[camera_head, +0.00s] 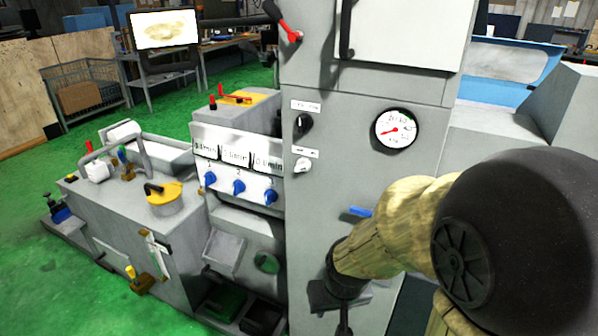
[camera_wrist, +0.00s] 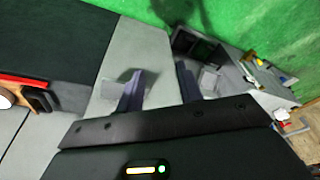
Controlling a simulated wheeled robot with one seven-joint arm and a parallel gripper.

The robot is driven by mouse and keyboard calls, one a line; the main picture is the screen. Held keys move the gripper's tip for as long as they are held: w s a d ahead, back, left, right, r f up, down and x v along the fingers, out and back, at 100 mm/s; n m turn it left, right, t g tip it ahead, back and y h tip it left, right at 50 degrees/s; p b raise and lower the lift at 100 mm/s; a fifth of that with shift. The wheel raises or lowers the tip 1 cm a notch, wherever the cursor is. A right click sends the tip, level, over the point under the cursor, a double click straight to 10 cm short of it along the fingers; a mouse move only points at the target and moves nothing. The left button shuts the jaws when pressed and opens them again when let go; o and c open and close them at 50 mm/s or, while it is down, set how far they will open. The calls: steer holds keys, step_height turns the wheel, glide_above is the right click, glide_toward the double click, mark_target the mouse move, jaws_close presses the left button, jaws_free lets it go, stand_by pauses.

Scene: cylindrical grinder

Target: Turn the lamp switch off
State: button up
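On the grey machine's upright panel, the head view shows a black rotary switch (camera_head: 304,123) and, below it, a pale switch (camera_head: 302,165), each under a small white label. The labels are too small to read, so I cannot tell which is the lamp switch. My gripper (camera_wrist: 160,85) shows in the wrist view with its two dark fingers apart and nothing between them. In the head view my arm comes in from the right, and the gripper's dark end is low in front of the panel, below and to the right of both switches, apart from them.
A round gauge (camera_head: 396,129) is right of the switches. A red-handled lever (camera_head: 289,31) is above, and blue knobs (camera_head: 238,187) are to the left. A blue handle (camera_head: 360,211) sticks out near my arm. The green floor (camera_head: 40,210) is open at left.

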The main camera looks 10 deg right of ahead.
steer(key=w+a+r+m+t+h+p, duration=0.1)
steer(key=w+a+m+t, duration=0.2)
steer(key=w, duration=0.5)
steer(key=w+a+r+m+t+h, duration=0.1)
steer(key=w+m+t, duration=0.1)
steer(key=w+m, duration=0.35)
steer(key=w+a+r+m+t+h+p, duration=0.1)
steer(key=w+a+m+t, duration=0.15)
steer(key=w, duration=0.75)
steer(key=w+a+r+m+t+h, duration=0.2)
steer(key=a+r+m+t+h, duration=0.1)
steer(key=m+h, duration=0.4)
step_height(320, 180, up, 2)
steer(key=shift+r+m+t+h, duration=0.1)
steer(key=shift+m+t+h, duration=0.2)
steer(key=shift+m+t, duration=0.35)
